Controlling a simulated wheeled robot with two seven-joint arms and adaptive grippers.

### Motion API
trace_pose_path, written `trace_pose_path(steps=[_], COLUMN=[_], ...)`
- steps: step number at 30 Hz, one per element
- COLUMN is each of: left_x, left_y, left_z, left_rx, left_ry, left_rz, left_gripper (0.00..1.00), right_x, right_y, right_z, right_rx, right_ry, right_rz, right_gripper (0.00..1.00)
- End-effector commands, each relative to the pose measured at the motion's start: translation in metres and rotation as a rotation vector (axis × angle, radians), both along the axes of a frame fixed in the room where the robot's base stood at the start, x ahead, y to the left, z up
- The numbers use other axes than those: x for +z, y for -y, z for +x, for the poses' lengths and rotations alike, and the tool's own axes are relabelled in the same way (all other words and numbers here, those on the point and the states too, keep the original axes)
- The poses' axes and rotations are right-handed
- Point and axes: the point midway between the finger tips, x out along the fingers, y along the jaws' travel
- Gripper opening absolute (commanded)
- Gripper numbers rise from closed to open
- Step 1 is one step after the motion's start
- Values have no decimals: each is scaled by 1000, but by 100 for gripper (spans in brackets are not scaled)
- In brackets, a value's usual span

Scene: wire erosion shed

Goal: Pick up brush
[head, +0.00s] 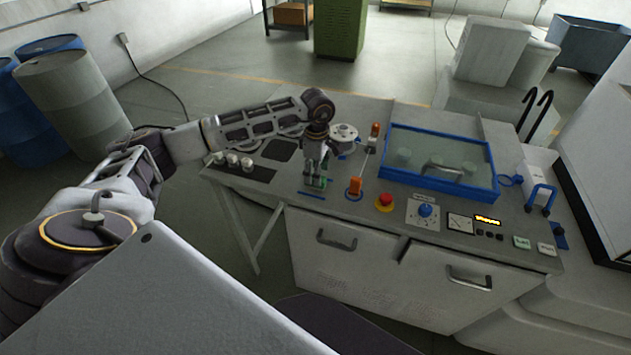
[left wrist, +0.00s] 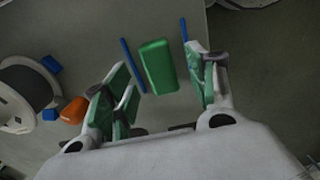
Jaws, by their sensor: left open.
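A green oblong block (left wrist: 157,66), which I take to be the brush, lies on the grey worktop in the left wrist view. No bristles show. Thin blue strips lie at either side of it. My left gripper (head: 316,181) points down over the worktop in the head view. In the left wrist view its green-padded fingers (left wrist: 160,80) are open, one to each side of the block, with gaps visible. The fingers largely hide the block in the head view. I cannot tell the exact height of the fingertips. My right gripper is out of view.
A red button (head: 384,202) and a blue-framed glass-topped tank (head: 437,185) are to the right. Small white cups (head: 233,160) stand to the left.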

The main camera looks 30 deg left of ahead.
Motion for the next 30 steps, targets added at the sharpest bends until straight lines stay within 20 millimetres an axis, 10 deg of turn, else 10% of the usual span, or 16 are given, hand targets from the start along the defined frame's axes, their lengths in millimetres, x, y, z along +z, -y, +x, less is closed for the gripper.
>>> trace_pose_path(steps=[26, 30], left_x=[-36, -36], left_y=[0, 0], left_z=[0, 0], left_rx=[1, 1], left_ry=[0, 0], left_rz=[0, 0], left_gripper=[57, 39], right_x=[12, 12], right_y=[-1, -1], right_z=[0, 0], right_rx=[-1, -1], right_ry=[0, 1], right_rz=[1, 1], right_gripper=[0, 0])
